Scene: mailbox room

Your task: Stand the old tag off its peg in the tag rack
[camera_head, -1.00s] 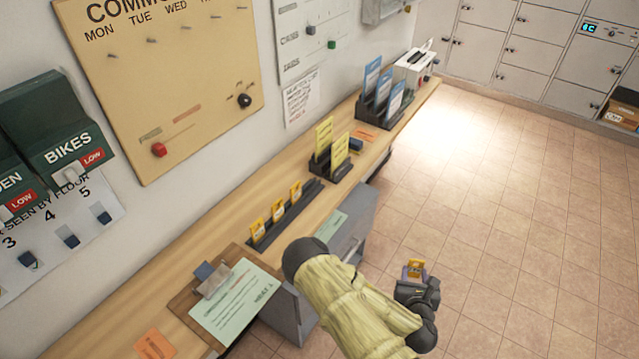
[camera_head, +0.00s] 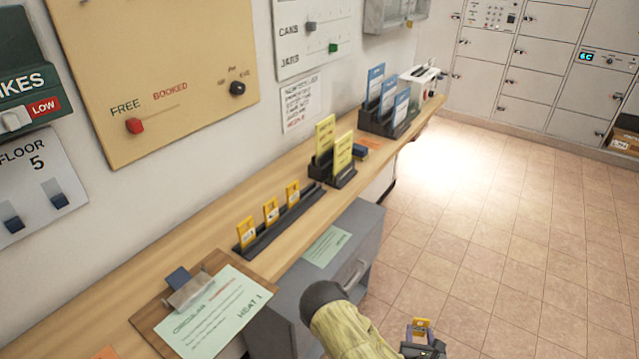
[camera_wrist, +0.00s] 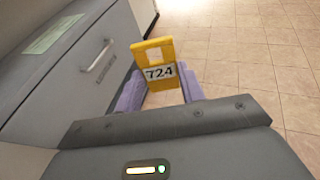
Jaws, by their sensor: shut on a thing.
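My gripper (camera_head: 423,341) is low at the bottom right in the head view, over the floor and off the counter. It is shut on a yellow tag (camera_wrist: 155,62), which stands upright between the fingers and bears the number 724 in the wrist view. The tag also shows in the head view (camera_head: 422,325). The tag rack (camera_head: 281,221) is a long dark slotted strip on the counter. Several yellow tags (camera_head: 270,211) stand in its left part; its right part looks empty. No tag peg can be made out.
The wooden counter (camera_head: 205,238) runs along the wall. A clipboard (camera_head: 212,308) lies nearer than the rack. Dark holders with yellow cards (camera_head: 342,151) and blue leaflets (camera_head: 400,107) stand beyond it. A grey cabinet (camera_head: 330,262) is below the counter. The floor (camera_head: 500,235) at right is clear.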

